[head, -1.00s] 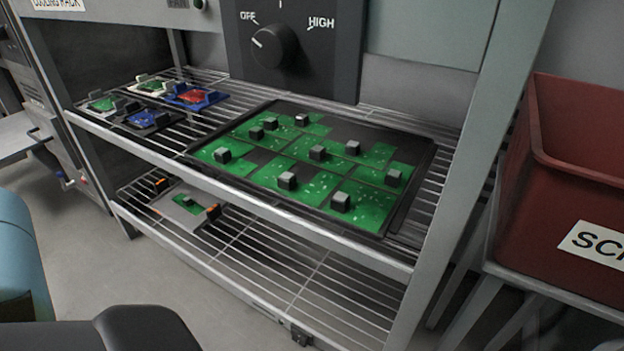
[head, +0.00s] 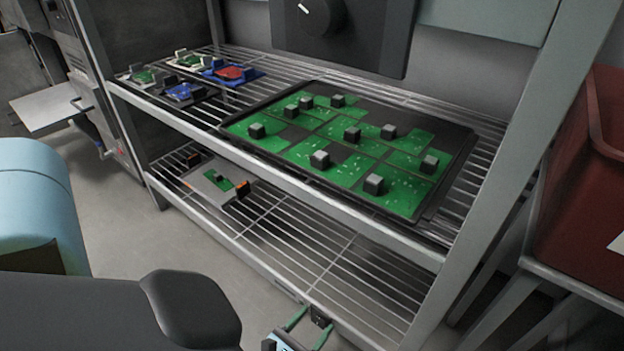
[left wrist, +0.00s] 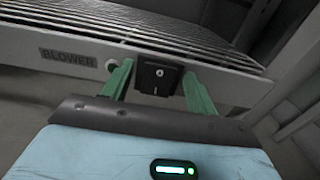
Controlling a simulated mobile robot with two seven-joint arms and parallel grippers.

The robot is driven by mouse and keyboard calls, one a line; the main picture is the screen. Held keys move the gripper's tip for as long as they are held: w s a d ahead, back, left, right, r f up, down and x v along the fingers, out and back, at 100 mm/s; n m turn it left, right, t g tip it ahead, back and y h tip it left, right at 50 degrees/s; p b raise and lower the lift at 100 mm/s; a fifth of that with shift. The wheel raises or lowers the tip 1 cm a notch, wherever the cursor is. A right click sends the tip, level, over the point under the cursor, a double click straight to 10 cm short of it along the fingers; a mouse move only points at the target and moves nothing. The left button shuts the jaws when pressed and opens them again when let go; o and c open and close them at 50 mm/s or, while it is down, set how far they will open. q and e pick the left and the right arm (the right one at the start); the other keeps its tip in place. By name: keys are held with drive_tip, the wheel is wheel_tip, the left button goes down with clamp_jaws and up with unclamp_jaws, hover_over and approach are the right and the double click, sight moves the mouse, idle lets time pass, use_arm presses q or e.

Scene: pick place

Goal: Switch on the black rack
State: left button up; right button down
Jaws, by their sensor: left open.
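The rack (head: 445,262) is a grey metal frame with wire shelves. On its bottom front rail is a small black rocker switch (head: 320,317) with white marks, close up in the left wrist view (left wrist: 157,78). A label reading BLOWER (left wrist: 68,58) and a small round pale button or light (left wrist: 112,65) are left of it. My left gripper (head: 312,320) is open, its green fingers on either side of the switch in the left wrist view (left wrist: 157,70). I cannot tell whether they touch it, or which way the rocker is set. My right gripper is not in view.
A black tray (head: 458,150) of green circuit boards lies on the upper shelf, with small coloured fixtures (head: 232,73) at its left. Another fixture (head: 217,188) is on the lower shelf. A dial (head: 318,15) hangs above. A red bin (head: 590,190) stands right.

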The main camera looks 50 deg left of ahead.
use_arm(q)
drive_tip(key=c, duration=1)
drive_tip(key=shift+s+f+t, duration=0.1)
drive_tip(key=shift+f+t, duration=0.15)
drive_tip(key=shift+t, duration=0.45)
drive_tip(key=shift+s+f+t, duration=0.1)
drive_tip(key=shift+f+t, duration=0.1)
drive_tip(key=shift+t, duration=0.5)
drive_tip(key=o, duration=1)
drive_tip(key=shift+y, duration=0.3)
drive_tip(key=v, duration=0.7)
drive_tip(key=shift+s, duration=0.35)
drive_tip(key=shift+d+f, duration=0.1)
